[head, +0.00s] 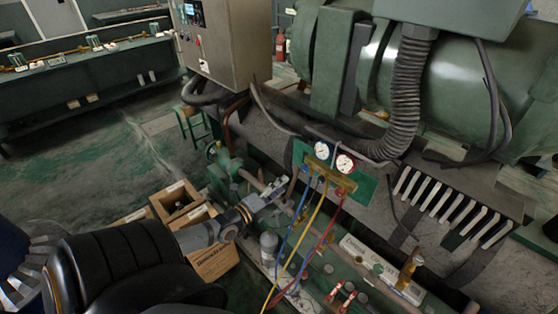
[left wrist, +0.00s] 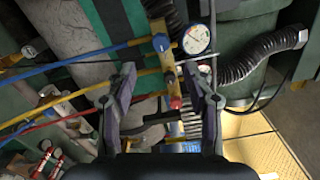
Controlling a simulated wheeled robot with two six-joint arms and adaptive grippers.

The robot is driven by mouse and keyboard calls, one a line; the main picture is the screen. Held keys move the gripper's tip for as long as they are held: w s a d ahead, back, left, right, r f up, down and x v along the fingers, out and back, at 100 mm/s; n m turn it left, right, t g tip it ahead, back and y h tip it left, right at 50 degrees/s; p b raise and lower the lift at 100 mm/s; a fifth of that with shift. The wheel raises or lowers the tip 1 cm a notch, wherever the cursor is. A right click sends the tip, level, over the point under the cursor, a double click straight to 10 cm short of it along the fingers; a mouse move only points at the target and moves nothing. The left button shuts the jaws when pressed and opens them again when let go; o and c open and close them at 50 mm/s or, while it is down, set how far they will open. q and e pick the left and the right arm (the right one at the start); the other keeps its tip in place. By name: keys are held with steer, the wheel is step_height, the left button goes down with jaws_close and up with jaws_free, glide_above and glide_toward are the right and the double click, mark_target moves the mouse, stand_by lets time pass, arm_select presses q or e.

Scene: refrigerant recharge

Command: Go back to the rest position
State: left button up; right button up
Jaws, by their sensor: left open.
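My left arm reaches in from the lower left of the head view. Its gripper (head: 279,190) is at the centre, left of and lower in the picture than the gauge manifold (head: 341,181). In the left wrist view the two fingers of this gripper (left wrist: 160,72) stand apart, with nothing clearly held between them. The manifold (left wrist: 168,70) shows beyond the fingers there, with a white dial gauge (left wrist: 195,39). Blue, yellow and red hoses run from it to the left in that view. My right gripper is in neither view.
Open cardboard boxes (head: 176,198) stand on the floor behind my left arm. Green machinery (head: 460,85) and a grey control cabinet (head: 222,40) fill the back. The hoses (head: 308,235) hang close to the right of my gripper. Open floor (head: 90,150) lies at the left.

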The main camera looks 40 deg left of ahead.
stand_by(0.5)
arm_select(q)
steer(key=s+a+f+n+g+y+b, duration=0.15)
steer(key=s+f+n, duration=0.25)
steer(key=f, duration=0.6)
steer(key=s+a+f+n+g+y, duration=0.1)
steer(key=s+a+f+n+g, duration=0.2)
steer(key=f, duration=0.7)
steer(key=s+a+f+n+g+y+b, duration=0.1)
steer(key=s+f+n+g, duration=0.25)
steer(key=f, duration=0.65)
steer(key=s+d+f+n+g, duration=0.3)
steer(key=s+d+f, duration=0.2)
steer(key=s+f, duration=0.2)
steer(key=s+d+f+n+g+h+b, duration=0.1)
steer(key=s+d+f+n+g, duration=0.2)
steer(key=s+f, duration=0.5)
steer(key=s+d+f+n+g+b, duration=0.1)
steer(key=s+d+f+n, duration=0.4)
steer(key=s, duration=0.7)
step_height(320, 180, down, 2)
steer(key=d+g, duration=0.1)
steer(key=d, duration=0.1)
steer(key=shift+d+f+g, duration=0.15)
steer(key=shift+d+g, duration=0.15)
steer(key=shift+g, duration=0.1)
steer(key=shift+h, duration=0.25)
